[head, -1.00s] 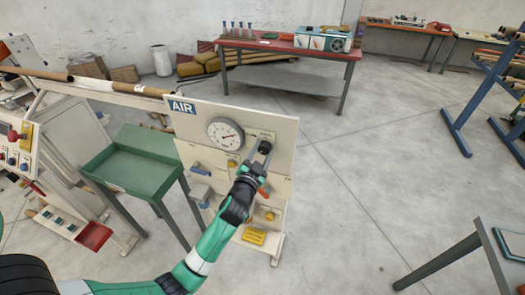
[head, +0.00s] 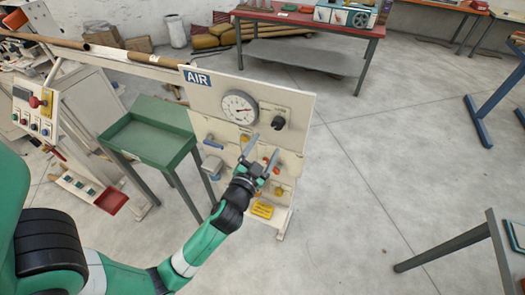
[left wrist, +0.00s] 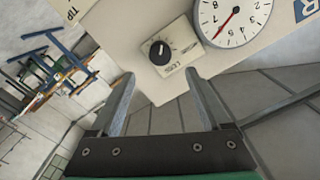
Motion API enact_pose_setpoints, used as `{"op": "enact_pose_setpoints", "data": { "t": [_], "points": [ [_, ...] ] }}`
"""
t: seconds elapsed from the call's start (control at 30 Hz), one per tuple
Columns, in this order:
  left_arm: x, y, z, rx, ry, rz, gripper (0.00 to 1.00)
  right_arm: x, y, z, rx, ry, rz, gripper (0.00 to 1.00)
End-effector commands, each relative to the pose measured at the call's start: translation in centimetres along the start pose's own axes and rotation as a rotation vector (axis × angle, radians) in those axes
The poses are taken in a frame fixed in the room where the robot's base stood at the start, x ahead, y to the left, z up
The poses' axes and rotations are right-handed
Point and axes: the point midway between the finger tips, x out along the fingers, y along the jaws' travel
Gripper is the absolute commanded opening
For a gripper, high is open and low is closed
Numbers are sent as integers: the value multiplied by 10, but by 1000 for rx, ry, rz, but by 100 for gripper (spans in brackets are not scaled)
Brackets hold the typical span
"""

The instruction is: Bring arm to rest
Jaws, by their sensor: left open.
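My left gripper (head: 262,156) is open and empty in front of the upright cream AIR panel (head: 208,100). It is below the round black knob (head: 278,123) and apart from it. The knob sits to the right of the white pressure gauge (head: 240,107). In the left wrist view the open fingers (left wrist: 163,105) have nothing between them, with the knob (left wrist: 159,52) and gauge (left wrist: 234,20) beyond them. The green and white left arm comes in from the lower left of the head view. My right gripper is not in view.
A green tray table (head: 150,140) stands left of the panel, beside a control box with buttons (head: 32,107). A yellow block (head: 262,210) is low on the panel. A red-topped bench (head: 310,20) stands behind. A grey table (head: 470,243) is at right, with clear floor between.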

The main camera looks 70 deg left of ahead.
Motion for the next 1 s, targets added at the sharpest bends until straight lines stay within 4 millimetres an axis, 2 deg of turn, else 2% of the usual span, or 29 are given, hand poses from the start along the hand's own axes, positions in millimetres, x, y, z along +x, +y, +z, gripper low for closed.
{"op": "enact_pose_setpoints", "data": {
  "t": [0.1,0.2,0.77,0.87,0.97,1.0],
  "points": [
    [-15,1,0,0,0,1,81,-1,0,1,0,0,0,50],
    [-19,0,0,0,0,0,81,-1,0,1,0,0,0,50],
    [-19,2,-1,0,3,4,81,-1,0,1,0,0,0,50],
    [-15,7,-23,-18,45,11,81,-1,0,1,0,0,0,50],
    [-6,9,-78,-73,150,6,81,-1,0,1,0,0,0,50],
    [-4,8,-110,-116,207,7,81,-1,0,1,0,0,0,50]
  ]
}}
